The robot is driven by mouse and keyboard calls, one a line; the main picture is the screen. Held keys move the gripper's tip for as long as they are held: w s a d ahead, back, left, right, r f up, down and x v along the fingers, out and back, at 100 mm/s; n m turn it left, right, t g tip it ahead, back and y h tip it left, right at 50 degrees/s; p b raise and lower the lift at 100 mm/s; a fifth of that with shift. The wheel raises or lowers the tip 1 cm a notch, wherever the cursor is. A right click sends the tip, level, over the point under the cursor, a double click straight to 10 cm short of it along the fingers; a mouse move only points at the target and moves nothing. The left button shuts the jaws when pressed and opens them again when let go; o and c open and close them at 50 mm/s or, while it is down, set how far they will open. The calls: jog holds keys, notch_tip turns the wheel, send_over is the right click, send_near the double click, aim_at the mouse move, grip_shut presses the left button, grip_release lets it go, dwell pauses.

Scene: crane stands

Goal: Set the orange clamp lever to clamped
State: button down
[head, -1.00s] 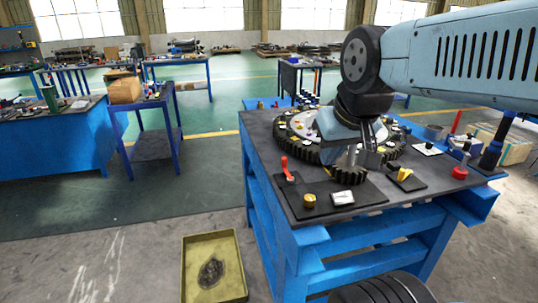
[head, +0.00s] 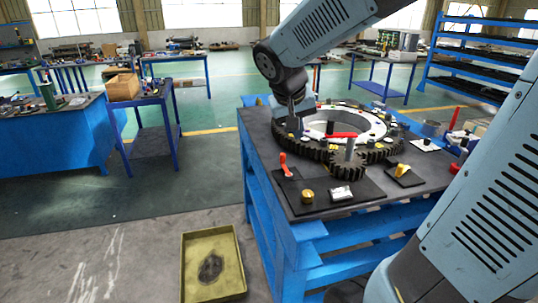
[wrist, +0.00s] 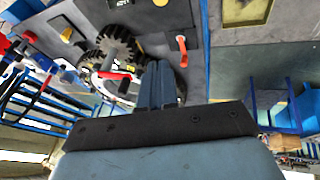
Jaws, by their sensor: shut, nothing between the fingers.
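The orange clamp lever (head: 283,163) stands steeply on a black plate at the near left corner of the workbench, its top end raised and leaning slightly left. In the wrist view it shows as an orange handle (wrist: 182,50) just beyond and to the right of my fingertips. My gripper (head: 294,133) is shut and empty. It points down over the left part of the large gear ring, behind the lever and apart from it. In the wrist view its two fingers (wrist: 160,65) lie together. The fingertips are small and partly unclear in the head view.
The toothed ring (head: 375,116) carries a red bar (head: 344,134). A smaller gear (head: 348,168) stands in front. A brass knob (head: 307,196), a white switch (head: 341,192) and a yellow lever (head: 402,170) sit nearby. A tray (head: 212,262) lies on the floor left.

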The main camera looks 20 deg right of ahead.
jog(key=w+a+f+h, duration=0.1)
jog(key=w+a+f, duration=0.3)
jog(key=w, duration=0.5)
jog(key=w+a+f+h, duration=0.1)
jog(key=w+a+f, duration=0.3)
jog(key=w+f, duration=0.4)
jog(key=shift+w+t, duration=0.4)
jog(key=shift+w, duration=0.25)
jog(key=x, duration=0.3)
jog(key=d+x, duration=0.1)
jog(key=x, duration=0.7)
jog(key=shift+s+d+r, duration=0.2)
jog(key=shift+d+r, duration=0.1)
jog(key=shift+r, duration=0.1)
jog(key=shift+d, duration=0.9)
